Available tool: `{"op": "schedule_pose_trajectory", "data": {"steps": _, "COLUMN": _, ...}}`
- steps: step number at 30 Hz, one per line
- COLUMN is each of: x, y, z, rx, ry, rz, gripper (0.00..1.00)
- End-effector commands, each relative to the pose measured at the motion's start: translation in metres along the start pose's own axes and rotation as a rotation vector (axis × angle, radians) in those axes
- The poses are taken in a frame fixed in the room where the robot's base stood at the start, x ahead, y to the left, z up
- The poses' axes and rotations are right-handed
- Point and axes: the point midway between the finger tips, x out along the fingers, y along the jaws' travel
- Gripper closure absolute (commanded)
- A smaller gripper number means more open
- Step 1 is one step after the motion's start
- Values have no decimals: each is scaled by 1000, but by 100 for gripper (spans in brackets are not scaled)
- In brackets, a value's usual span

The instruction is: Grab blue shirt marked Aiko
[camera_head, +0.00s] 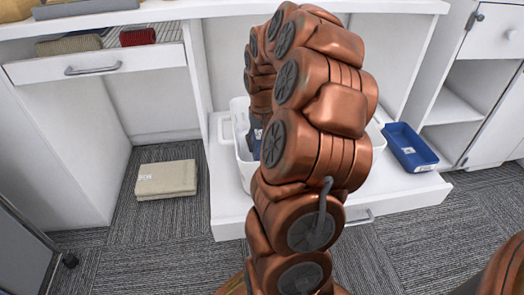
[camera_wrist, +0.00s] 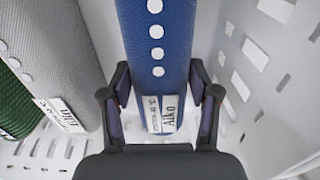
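The blue rolled shirt (camera_wrist: 158,60) has a row of white dots and a white tag (camera_wrist: 166,113) reading Aiko. It stands in a white perforated basket (camera_wrist: 245,45) in the wrist view. My gripper (camera_wrist: 159,68) is open, with one finger on each side of the blue shirt near its tag. Whether the fingertips touch the cloth, I cannot tell. In the head view my arm hides my gripper and most of the white basket (camera_head: 243,165), and a bit of dark blue shows inside it.
A grey roll (camera_wrist: 50,50) with a tag and a green roll (camera_wrist: 18,110) stand left of the shirt. In the head view, a blue tray (camera_head: 408,147) sits on the pulled-out white drawer, right of the basket.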

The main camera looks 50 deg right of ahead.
Motion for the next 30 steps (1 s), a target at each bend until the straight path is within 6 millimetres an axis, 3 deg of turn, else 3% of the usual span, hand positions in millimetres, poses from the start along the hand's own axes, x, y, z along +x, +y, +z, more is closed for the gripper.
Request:
{"op": "schedule_pose_trajectory", "data": {"steps": 1, "x": 0, "y": 0, "z": 0, "rx": 0, "ry": 0, "rz": 0, "gripper": 48}}
{"op": "schedule_pose_trajectory", "data": {"steps": 11, "x": 0, "y": 0, "z": 0, "rx": 0, "ry": 0, "rz": 0, "gripper": 81}}
{"op": "schedule_pose_trajectory", "data": {"steps": 22, "x": -8, "y": 0, "z": 0, "rx": 0, "ry": 1, "rz": 0, "gripper": 81}}
{"op": "schedule_pose_trajectory", "data": {"steps": 30, "x": -47, "y": 0, "z": -1, "rx": 0, "ry": 3, "rz": 0, "gripper": 81}}
